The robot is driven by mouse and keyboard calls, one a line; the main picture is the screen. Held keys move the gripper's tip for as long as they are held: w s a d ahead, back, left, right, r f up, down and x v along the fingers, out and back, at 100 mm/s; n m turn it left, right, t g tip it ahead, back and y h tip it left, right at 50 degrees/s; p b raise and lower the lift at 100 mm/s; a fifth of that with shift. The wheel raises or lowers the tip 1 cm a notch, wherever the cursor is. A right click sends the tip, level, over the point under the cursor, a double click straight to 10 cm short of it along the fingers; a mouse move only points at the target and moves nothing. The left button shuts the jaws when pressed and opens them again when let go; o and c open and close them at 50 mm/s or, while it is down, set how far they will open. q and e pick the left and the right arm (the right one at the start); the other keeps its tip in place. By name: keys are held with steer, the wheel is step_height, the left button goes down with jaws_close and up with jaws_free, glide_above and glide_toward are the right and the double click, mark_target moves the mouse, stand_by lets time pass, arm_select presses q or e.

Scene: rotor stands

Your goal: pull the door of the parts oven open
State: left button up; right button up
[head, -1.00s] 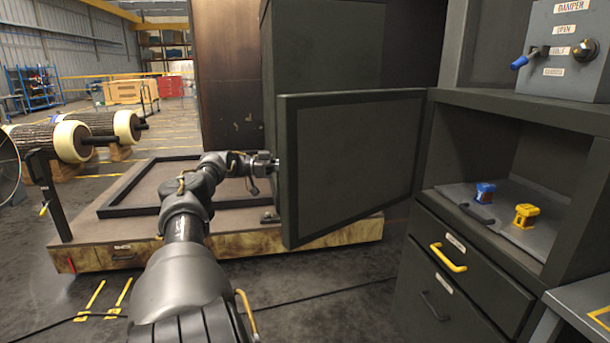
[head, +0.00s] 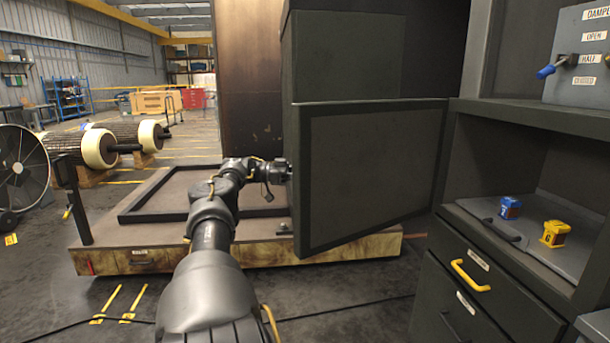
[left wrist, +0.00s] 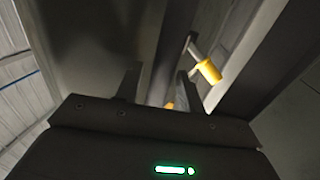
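The oven door (head: 375,170) is a dark panel with a frame, standing wide open in the head view. It swings out to the left from the open compartment. My left gripper (head: 283,173) is at the door's far left edge, partly hidden behind it. In the left wrist view my left gripper's fingers (left wrist: 157,88) stand apart. A yellow handle (left wrist: 208,70) lies just beyond the right finger, and a small orange-yellow bit shows between the fingers. Whether the fingers touch the handle is unclear. My right gripper is not in view.
The compartment holds a grey tray (head: 475,207) with a blue block (head: 510,207) and a yellow block (head: 554,233). A drawer with a yellow handle (head: 470,275) is below. A damper panel (head: 577,80) is above. A low wooden platform (head: 130,250) stands behind my left arm.

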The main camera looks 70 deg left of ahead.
mark_target(298, 146)
arm_select(q)
steer(key=shift+s+r, duration=0.15)
steer(key=shift+s, duration=0.1)
